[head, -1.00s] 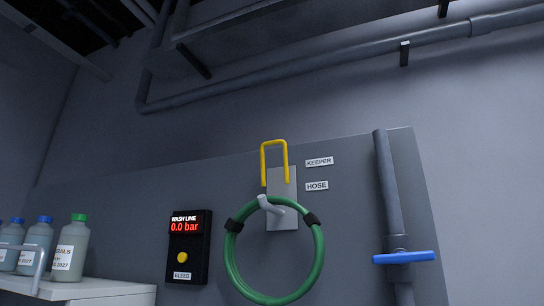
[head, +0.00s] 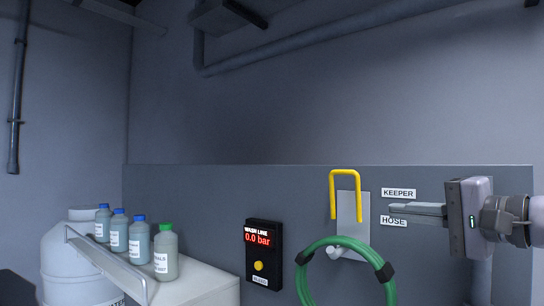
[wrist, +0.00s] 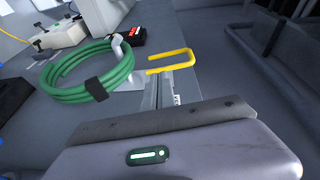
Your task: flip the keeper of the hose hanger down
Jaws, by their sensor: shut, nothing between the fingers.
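The yellow keeper (head: 345,172) is a U-shaped bar that stands up from the top of the grey hanger plate (head: 350,208). The green hose (head: 313,250) hangs coiled on the hanger's peg (head: 335,252), below the keeper. My gripper (head: 392,209) is in the head view to the right of the hanger, pointing left, shut and empty. It is lower than the keeper's top bar, and in this view its tips show apart from the keeper. In the wrist view the keeper (wrist: 172,64) lies just beyond the fingers, with the hose (wrist: 85,75) to the left.
The KEEPER label (head: 398,193) and HOSE label are on the panel beside the hanger. A black wash line display (head: 263,253) reading 0.0 bar is at left. Several bottles stand on a white cabinet (head: 200,284) with a rail.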

